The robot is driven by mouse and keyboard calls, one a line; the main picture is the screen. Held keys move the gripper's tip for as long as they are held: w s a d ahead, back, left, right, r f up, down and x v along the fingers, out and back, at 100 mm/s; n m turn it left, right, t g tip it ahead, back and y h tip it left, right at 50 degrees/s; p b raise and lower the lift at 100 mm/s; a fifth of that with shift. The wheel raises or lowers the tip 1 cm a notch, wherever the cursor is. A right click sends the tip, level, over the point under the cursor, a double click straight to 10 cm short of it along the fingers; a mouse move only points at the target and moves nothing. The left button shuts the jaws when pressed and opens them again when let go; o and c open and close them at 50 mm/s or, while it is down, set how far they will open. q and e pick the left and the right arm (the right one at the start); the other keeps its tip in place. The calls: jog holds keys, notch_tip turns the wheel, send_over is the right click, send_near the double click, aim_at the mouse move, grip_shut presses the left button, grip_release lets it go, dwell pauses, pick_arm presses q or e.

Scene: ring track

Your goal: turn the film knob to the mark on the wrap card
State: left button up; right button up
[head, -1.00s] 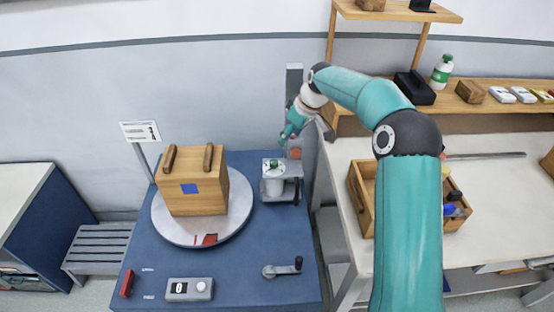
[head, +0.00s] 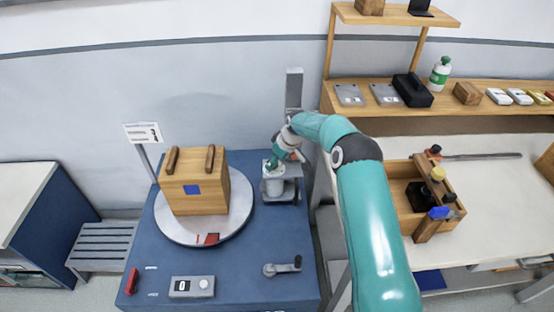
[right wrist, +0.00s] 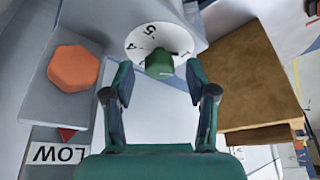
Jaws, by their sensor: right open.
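The film knob (right wrist: 159,63) is green and sits on a white numbered dial (right wrist: 143,36) in the right wrist view. In the head view the film unit (head: 274,186) stands at the back right of the blue machine, its knob mostly hidden by my right gripper (head: 274,163). In the right wrist view my right gripper (right wrist: 159,78) is open, its fingertips on either side of the knob; I cannot tell if they touch it. The wrap card (head: 143,133) stands on a post at the back left, its print too small to read. My left gripper is not in view.
A wooden crate (head: 193,190) rests on the round turntable (head: 180,236). A crank (head: 283,267) and a control box (head: 192,286) are at the machine's front. My right arm passes beside an open wooden box (head: 403,212).

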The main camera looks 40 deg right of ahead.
jog(key=shift+w+f, duration=0.15)
jog(key=shift+f, duration=0.25)
grip_shut()
jog(key=shift+d, duration=0.15)
